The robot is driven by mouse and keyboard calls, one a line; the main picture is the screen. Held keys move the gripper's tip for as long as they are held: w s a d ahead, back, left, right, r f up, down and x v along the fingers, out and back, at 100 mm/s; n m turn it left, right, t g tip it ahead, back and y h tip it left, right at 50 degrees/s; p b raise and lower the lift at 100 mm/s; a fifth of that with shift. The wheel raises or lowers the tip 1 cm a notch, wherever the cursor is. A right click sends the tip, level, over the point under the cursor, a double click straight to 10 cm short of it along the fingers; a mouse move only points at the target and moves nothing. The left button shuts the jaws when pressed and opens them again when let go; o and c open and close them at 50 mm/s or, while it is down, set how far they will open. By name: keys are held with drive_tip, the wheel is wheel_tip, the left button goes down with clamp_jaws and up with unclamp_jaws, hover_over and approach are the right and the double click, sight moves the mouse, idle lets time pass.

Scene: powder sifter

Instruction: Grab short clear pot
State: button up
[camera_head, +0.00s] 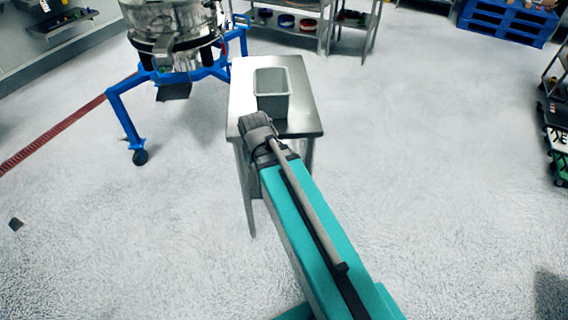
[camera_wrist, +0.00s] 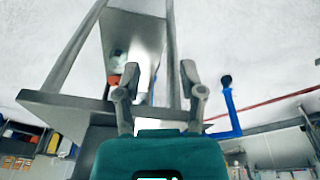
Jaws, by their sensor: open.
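I cannot make out the short clear pot for certain in either view. In the wrist view my gripper (camera_wrist: 159,66) is open, with its two grey fingers apart and nothing held between them. Beyond the left finger, on a grey metal surface, is a small cluster: a pale bluish item (camera_wrist: 118,60), an orange item (camera_wrist: 113,79) and a white item (camera_wrist: 145,72). The finger partly covers this cluster, and its shapes are unclear. In the head view the dark end of my arm is at the near edge of the metal table, and the fingers are hidden.
The metal table (camera_head: 300,75) bears a grey open bin (camera_head: 273,103). A sifter on a blue wheeled frame (camera_head: 122,112) stands left of it. Shelves (camera_head: 300,32) stand behind, with a blue pallet (camera_head: 508,22) at the far right. The floor right of the table is clear.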

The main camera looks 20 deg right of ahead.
drive_tip(key=w+d+f+m+t+h+b, duration=0.1)
drive_tip(key=w+d+f+t+b, duration=0.2)
drive_tip(key=b, duration=1.1)
drive_tip(key=w+d+f+m+t+h+b, duration=0.1)
drive_tip(key=w+d+f+t+b, duration=0.3)
drive_tip(key=w+d+f+b, duration=0.4)
drive_tip(key=w+d+f+m+t+h+b, duration=0.1)
drive_tip(key=w+d+f+b, duration=0.5)
drive_tip(key=w+f+b, duration=0.7)
wheel_tip(320, 180, down, 8)
drive_tip(key=t+h+b, duration=0.1)
drive_tip(key=t+b, duration=0.1)
drive_tip(key=b, duration=0.4)
drive_tip(key=shift+w+d+t+b, duration=0.2)
drive_tip(key=shift+w+t+b, duration=0.1)
drive_tip(key=shift+w+t, duration=0.1)
drive_tip(key=shift+r, duration=0.1)
drive_tip(key=b+x, duration=0.3)
drive_tip(key=x, duration=0.5)
drive_tip(key=shift+w, duration=0.25)
drive_tip(key=shift+d, duration=0.15)
